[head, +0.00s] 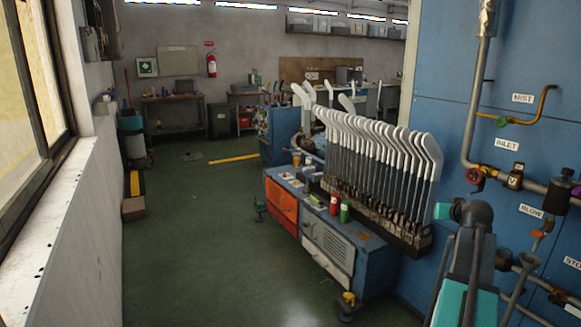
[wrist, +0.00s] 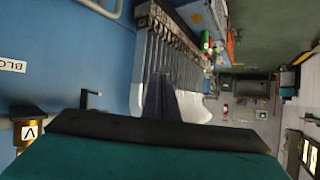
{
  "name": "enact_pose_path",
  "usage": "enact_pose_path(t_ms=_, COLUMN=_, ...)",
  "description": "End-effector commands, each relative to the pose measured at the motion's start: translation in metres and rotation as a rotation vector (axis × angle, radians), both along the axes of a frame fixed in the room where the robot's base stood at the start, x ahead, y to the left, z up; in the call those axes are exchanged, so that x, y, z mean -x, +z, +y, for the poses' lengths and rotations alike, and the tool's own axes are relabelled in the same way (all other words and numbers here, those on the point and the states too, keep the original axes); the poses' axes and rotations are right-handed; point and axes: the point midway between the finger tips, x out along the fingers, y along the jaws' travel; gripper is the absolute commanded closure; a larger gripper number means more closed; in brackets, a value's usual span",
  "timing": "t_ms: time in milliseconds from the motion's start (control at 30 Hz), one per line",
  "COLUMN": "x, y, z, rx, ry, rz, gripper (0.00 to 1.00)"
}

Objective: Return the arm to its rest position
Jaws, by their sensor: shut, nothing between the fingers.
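My gripper (wrist: 159,82) shows in the wrist view as dark fingers pressed together, with nothing between them. The fingers point toward the row of white-topped boards (wrist: 150,58), which that view shows turned on its side. I cannot tell the exact gap between fingers and boards. In the head view my teal and grey arm (head: 468,262) rises at the lower right, beside the blue wall. The fingers cannot be made out there. The boards (head: 375,145) stand in a slanting row on a dark rail above a blue machine.
The blue machine (head: 375,268) has an orange panel (head: 281,207), with a red can (head: 334,204) and a green can (head: 344,212) on top. Pipes and a red valve (head: 475,176) jut from the blue wall (head: 440,70) near my arm.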

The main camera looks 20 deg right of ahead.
Motion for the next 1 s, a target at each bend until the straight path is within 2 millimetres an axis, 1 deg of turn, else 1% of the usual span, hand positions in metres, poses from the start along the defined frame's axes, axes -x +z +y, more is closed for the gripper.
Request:
enact_pose_path(t_ms=33, x=-0.015, y=-0.017, z=0.02, rx=-0.022, ry=0.025, rz=0.018, gripper=1.0)
enact_pose_path(t_ms=100, x=-0.031, y=-0.038, z=0.043, rx=-0.052, ry=0.054, rz=0.046, gripper=1.0)
enact_pose_path(t_ms=167, x=-0.045, y=-0.055, z=0.063, rx=-0.075, ry=0.079, rz=0.068, gripper=1.0)
enact_pose_path(t_ms=200, x=-0.053, y=-0.067, z=0.077, rx=-0.091, ry=0.094, rz=0.084, gripper=1.0)
enact_pose_path(t_ms=367, x=-0.082, y=-0.113, z=0.136, rx=-0.149, ry=0.159, rz=0.154, gripper=1.0)
enact_pose_path(t_ms=400, x=-0.088, y=-0.125, z=0.151, rx=-0.165, ry=0.174, rz=0.173, gripper=1.0)
enact_pose_path(t_ms=467, x=-0.096, y=-0.142, z=0.174, rx=-0.184, ry=0.196, rz=0.201, gripper=1.0)
enact_pose_path(t_ms=500, x=-0.101, y=-0.153, z=0.19, rx=-0.197, ry=0.213, rz=0.221, gripper=1.0)
enact_pose_path(t_ms=567, x=-0.107, y=-0.17, z=0.214, rx=-0.218, ry=0.235, rz=0.251, gripper=1.0)
enact_pose_path(t_ms=600, x=-0.111, y=-0.18, z=0.23, rx=-0.227, ry=0.25, rz=0.272, gripper=1.0)
enact_pose_path(t_ms=733, x=-0.118, y=-0.215, z=0.281, rx=-0.263, ry=0.295, rz=0.341, gripper=1.0)
enact_pose_path(t_ms=767, x=-0.119, y=-0.223, z=0.293, rx=-0.271, ry=0.305, rz=0.357, gripper=1.0)
enact_pose_path(t_ms=800, x=-0.12, y=-0.233, z=0.309, rx=-0.28, ry=0.319, rz=0.38, gripper=1.0)
enact_pose_path(t_ms=867, x=-0.12, y=-0.248, z=0.332, rx=-0.292, ry=0.338, rz=0.414, gripper=1.0)
enact_pose_path(t_ms=900, x=-0.12, y=-0.258, z=0.348, rx=-0.3, ry=0.351, rz=0.436, gripper=1.0)
enact_pose_path(t_ms=967, x=-0.118, y=-0.272, z=0.371, rx=-0.31, ry=0.369, rz=0.473, gripper=1.0)
enact_pose_path(t_ms=1000, x=-0.116, y=-0.281, z=0.386, rx=-0.317, ry=0.381, rz=0.495, gripper=1.0)
